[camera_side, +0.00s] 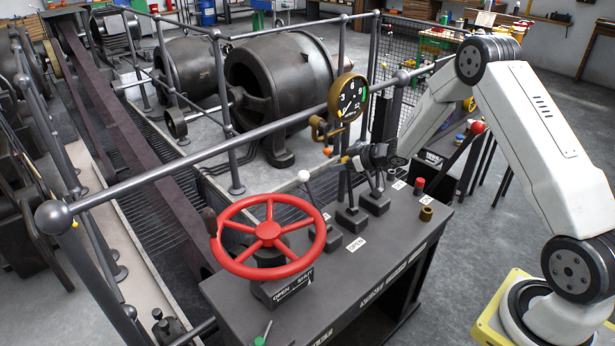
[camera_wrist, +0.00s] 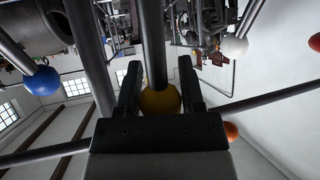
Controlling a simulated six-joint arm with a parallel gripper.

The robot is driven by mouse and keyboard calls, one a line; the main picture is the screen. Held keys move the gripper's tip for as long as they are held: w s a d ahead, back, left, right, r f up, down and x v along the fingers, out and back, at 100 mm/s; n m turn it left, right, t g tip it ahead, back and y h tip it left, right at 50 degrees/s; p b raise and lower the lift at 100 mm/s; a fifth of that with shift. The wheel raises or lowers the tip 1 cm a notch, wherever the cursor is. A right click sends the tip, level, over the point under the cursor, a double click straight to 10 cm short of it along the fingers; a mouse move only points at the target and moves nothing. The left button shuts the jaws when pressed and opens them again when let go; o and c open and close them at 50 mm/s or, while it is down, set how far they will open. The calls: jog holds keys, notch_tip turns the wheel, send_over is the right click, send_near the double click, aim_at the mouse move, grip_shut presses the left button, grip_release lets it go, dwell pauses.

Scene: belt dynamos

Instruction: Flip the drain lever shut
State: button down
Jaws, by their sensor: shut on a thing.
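My gripper (camera_side: 352,158) is at the levers on the grey console, below the round gauge. In the wrist view, my gripper (camera_wrist: 160,85) is shut on a yellow ball knob (camera_wrist: 161,101), with a dark finger on each side of its rod. A white knob (camera_side: 304,176) tops the lever to the left in the side view; a white knob also shows in the wrist view (camera_wrist: 234,47). A blue knob (camera_wrist: 42,80) is at the left of the wrist view. I cannot read which lever is labelled drain. In the side view, the held knob is largely hidden by my gripper.
A red handwheel (camera_side: 268,233) stands at the console's near end. A brass gauge (camera_side: 348,97) and a grey rail (camera_side: 200,173) are close behind the levers. A red-knobbed lever (camera_side: 478,127) stands to the right.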

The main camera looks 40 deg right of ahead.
jog(key=shift+w+d+f, duration=0.1)
jog(key=shift+w+f, duration=0.8)
jog(key=shift+w, duration=0.2)
jog(key=shift+w+f, duration=0.9)
jog(key=shift+w, duration=0.2)
jog(key=shift+c, duration=1.1)
grip_release()
jog(key=shift+w+r, duration=0.1)
jog(key=shift+r, duration=0.05)
jog(key=shift+r, duration=0.15)
